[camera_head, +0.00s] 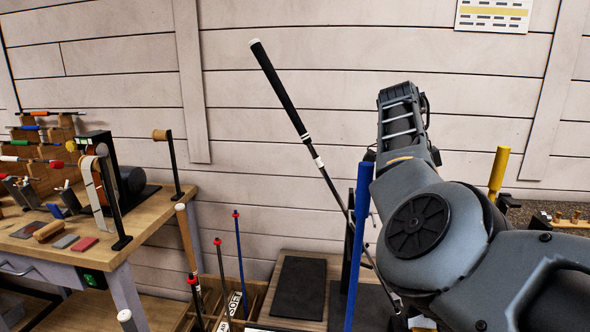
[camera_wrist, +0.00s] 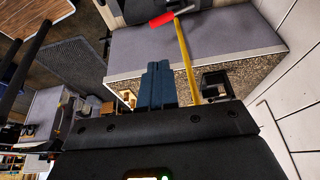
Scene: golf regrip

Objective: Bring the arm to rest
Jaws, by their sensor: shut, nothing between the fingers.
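My gripper (camera_wrist: 158,84) shows in the wrist view as two blue-grey fingers pressed together, with nothing between them. It is held in the air, with a grey-topped bench beyond it. In the head view my arm (camera_head: 425,225) is raised and bent at the right, in front of the pale plank wall; I cannot make out the fingertips there. A golf club with a black grip (camera_head: 280,90) stands tilted left of my arm, grip end up, apart from the gripper. Its lower end is partly hidden behind the blue post and my arm.
A blue post (camera_head: 358,250) stands close left of my arm. A yellow post (camera_head: 498,172) stands behind it at right; a yellow bar with a red end (camera_wrist: 185,60) shows near the fingers in the wrist view. A wooden workbench (camera_head: 150,215) with tools is at left. Several clubs stand in a wooden bin (camera_head: 262,292).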

